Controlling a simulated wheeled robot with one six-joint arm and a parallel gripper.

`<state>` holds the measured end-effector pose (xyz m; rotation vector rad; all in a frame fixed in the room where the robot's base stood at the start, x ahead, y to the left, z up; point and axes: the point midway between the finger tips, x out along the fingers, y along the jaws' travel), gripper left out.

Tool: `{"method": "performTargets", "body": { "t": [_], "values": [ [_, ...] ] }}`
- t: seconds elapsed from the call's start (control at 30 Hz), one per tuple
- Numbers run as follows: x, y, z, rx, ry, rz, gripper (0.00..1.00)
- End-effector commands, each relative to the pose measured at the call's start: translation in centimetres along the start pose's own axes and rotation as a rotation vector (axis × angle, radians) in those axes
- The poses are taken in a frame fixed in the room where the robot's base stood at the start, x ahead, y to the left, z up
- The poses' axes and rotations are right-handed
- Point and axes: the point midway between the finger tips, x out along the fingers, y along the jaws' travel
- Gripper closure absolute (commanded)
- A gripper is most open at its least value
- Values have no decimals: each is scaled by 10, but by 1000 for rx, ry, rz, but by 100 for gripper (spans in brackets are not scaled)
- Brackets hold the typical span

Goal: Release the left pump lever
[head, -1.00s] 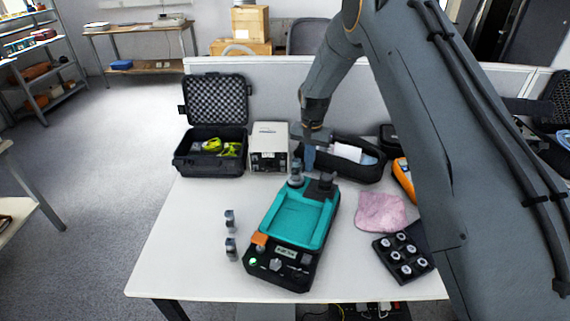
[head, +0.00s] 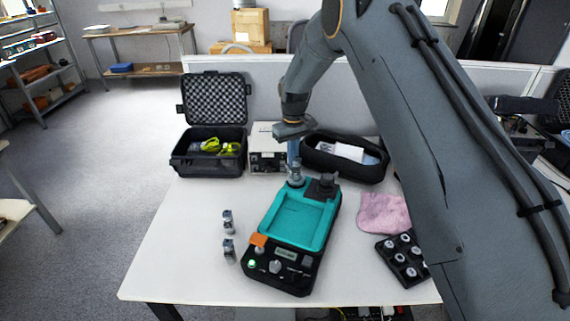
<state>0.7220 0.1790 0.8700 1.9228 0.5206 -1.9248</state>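The teal-topped device (head: 300,222) with a black base lies on the table. No part on it can be surely told as the left pump lever. A grey cylindrical post (head: 296,179) stands at its back left corner, and a dark block (head: 323,186) sits at its back right. An orange cap (head: 258,239) is at the front left. My gripper (head: 294,158) points down, with its bluish fingers just above or at the grey post. It partly overlaps the post's top, so I cannot tell whether they touch. The finger gap is too small to see.
A grey box instrument (head: 264,157) and an open black case (head: 210,165) stand behind left. A black pouch (head: 343,168) is behind right. A pink cloth (head: 383,212) and a black tray (head: 399,262) lie right. Two small metal cylinders (head: 228,222) stand left on otherwise clear table.

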Motion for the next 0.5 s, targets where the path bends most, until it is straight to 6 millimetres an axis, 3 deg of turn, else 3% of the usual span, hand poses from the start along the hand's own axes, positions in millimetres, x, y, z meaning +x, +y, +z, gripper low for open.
{"method": "performTargets", "body": {
  "t": [0.3,0.5],
  "values": [
    [0,-18,-4,-271,1,0,100],
    [-6,-17,-4,-263,2,1,100]
  ]
}}
